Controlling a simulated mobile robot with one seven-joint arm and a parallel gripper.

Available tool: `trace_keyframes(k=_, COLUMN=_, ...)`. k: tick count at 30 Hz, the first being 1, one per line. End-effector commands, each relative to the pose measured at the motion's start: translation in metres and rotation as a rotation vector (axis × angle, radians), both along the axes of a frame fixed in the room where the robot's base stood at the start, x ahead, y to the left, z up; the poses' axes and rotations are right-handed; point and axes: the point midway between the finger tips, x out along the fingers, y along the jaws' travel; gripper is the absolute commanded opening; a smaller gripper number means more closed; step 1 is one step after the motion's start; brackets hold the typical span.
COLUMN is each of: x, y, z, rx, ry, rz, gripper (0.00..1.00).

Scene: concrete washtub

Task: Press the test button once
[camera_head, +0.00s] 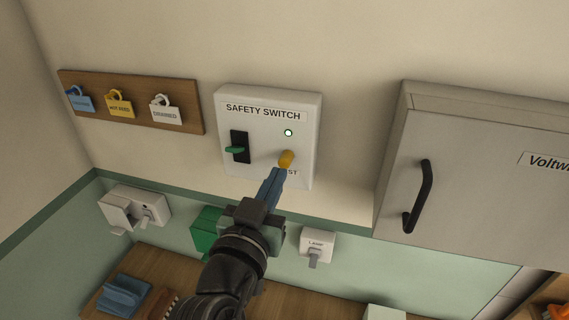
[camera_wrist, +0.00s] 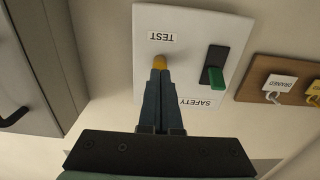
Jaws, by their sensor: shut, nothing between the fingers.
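The safety switch box (camera_head: 265,135) is a white panel on the wall, labelled SAFETY SWITCH. The lever also shows in the wrist view (camera_wrist: 216,77), beside the fingers.
A wooden board (camera_head: 135,102) with several coloured tags hangs left of the box. A grey cabinet (camera_head: 480,170) with a black handle stands out at the right. Below are a small white box (camera_head: 317,244), a green box (camera_head: 206,232) and a wooden counter (camera_head: 300,301).

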Motion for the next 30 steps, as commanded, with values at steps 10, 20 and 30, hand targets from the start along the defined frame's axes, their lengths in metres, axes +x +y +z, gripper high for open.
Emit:
trace_keyframes(k=10, x=0.012, y=-0.004, z=0.000, rx=0.001, ry=0.000, rz=-0.001, gripper=0.00)
trace_keyframes(k=20, x=0.018, y=-0.007, z=0.000, rx=0.000, ry=-0.001, rz=-0.001, gripper=0.00)
trace_keyframes(k=30, x=0.020, y=-0.007, z=0.000, rx=0.000, ry=-0.001, rz=-0.001, gripper=0.00)
